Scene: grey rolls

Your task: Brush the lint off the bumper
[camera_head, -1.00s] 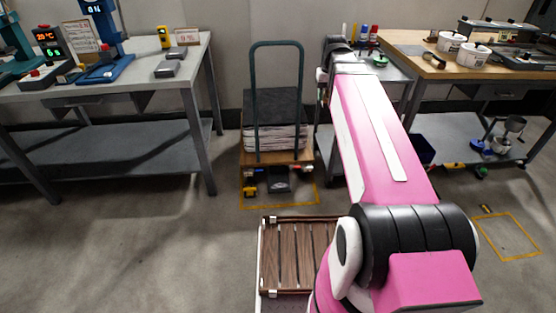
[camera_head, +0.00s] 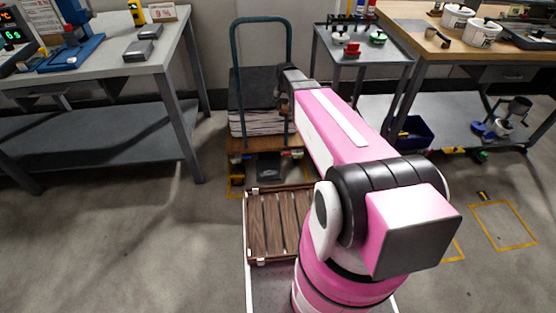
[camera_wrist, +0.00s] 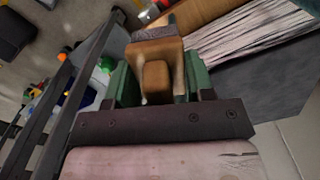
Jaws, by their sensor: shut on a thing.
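My gripper (camera_wrist: 161,78) is shut on a tan, wooden-looking brush (camera_wrist: 155,60), with one green finger on each side. A speckled grey part shows at the brush's far end. In the head view, my gripper (camera_head: 287,100) hangs at the right side of the platform trolley (camera_head: 265,144), beside its dark stack, and the brush is small and partly hidden there. In the wrist view, the trolley's wooden deck (camera_wrist: 200,12) lies beyond the brush. I cannot make out which part is the bumper, nor any lint, nor whether the brush touches anything.
A sheet stack (camera_head: 248,122) with a dark top sits on the trolley, whose green handle (camera_head: 236,50) rises near my gripper. A small grey table (camera_head: 362,54) stands to the right. Workbenches flank both sides. A slatted wooden tray (camera_head: 270,225) is in front. Floor at left is clear.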

